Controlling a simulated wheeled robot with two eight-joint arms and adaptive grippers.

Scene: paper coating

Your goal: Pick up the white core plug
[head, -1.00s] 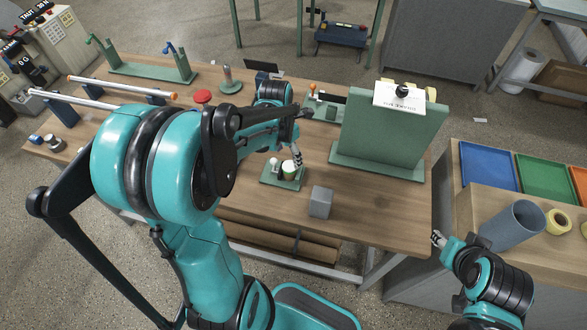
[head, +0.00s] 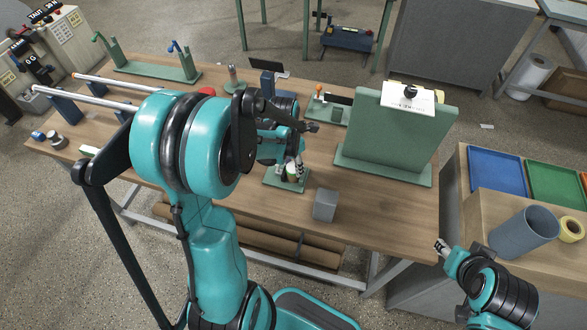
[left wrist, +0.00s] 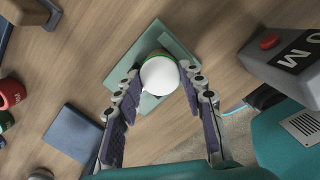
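The white core plug (left wrist: 160,77) shows in the left wrist view as a round white top over a small green plate (left wrist: 118,72). A green and orange edge shows just behind it. My left gripper (left wrist: 161,84) is open, pointing down, with one finger on each side of the plug; a firm grip is not visible. In the head view, my left gripper (head: 294,168) is low over the green plate (head: 276,182) and partly hides what stands there. My right gripper (head: 441,246) is small, at the right beyond the table edge; its finger opening is unclear.
A grey block (head: 325,205) stands close in front of the plate. A green upright panel (head: 395,135) stands to the right. A red button (head: 207,91) and metal rods (head: 83,94) are at the left. The table's front right is clear.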

